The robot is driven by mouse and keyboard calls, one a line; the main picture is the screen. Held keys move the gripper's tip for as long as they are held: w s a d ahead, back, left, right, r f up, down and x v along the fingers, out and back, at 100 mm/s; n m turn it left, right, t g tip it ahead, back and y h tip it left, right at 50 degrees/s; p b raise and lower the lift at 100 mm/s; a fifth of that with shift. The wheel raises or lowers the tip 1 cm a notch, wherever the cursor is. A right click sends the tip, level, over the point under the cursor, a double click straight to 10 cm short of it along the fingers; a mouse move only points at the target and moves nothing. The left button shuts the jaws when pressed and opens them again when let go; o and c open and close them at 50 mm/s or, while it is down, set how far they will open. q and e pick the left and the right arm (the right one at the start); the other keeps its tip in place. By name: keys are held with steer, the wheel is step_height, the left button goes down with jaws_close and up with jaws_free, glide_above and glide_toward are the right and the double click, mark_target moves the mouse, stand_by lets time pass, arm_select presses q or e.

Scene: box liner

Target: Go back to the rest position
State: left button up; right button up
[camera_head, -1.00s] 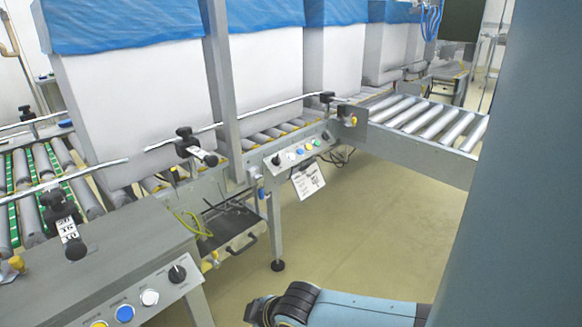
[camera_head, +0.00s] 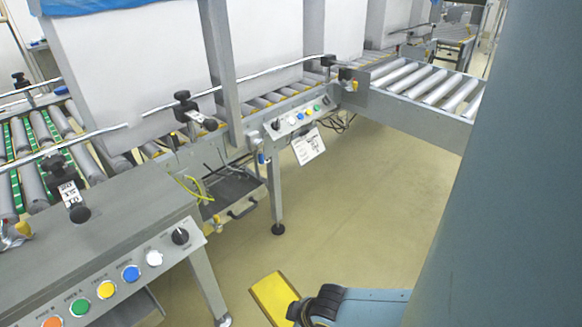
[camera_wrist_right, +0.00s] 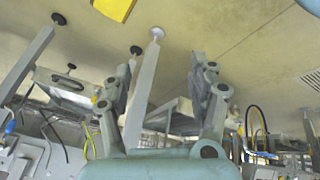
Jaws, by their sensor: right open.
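My right gripper (camera_wrist_right: 160,70) shows in the right wrist view with its two grey fingers spread apart and nothing between them. The floor and conveyor legs are seen beyond the fingers. In the head view, a blue-grey arm link of mine with a black joint is at the bottom right, over the floor; no fingers show there. My left gripper is in neither view.
Tall white boxes (camera_head: 140,70), one with a blue liner edge (camera_head: 85,5), stand on the roller conveyor (camera_head: 270,97). A grey control panel (camera_head: 140,268) is front left. A side roller conveyor (camera_head: 425,85) is at right. A yellow piece (camera_head: 272,297) is at the bottom. Floor (camera_head: 350,195) between is open.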

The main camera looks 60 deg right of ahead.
stand_by(0.4)
steer(key=s+a+f+m+g, duration=0.1)
steer(key=s+f, duration=0.4)
steer(key=s, duration=0.6)
steer(key=s+a+f+m+g, duration=0.1)
steer(key=s+f+g, duration=0.2)
steer(key=s, duration=0.9)
step_height(320, 180, down, 2)
steer(key=shift+s+f+m, duration=0.1)
steer(key=shift+s+m, duration=0.15)
steer(key=shift+m, duration=0.05)
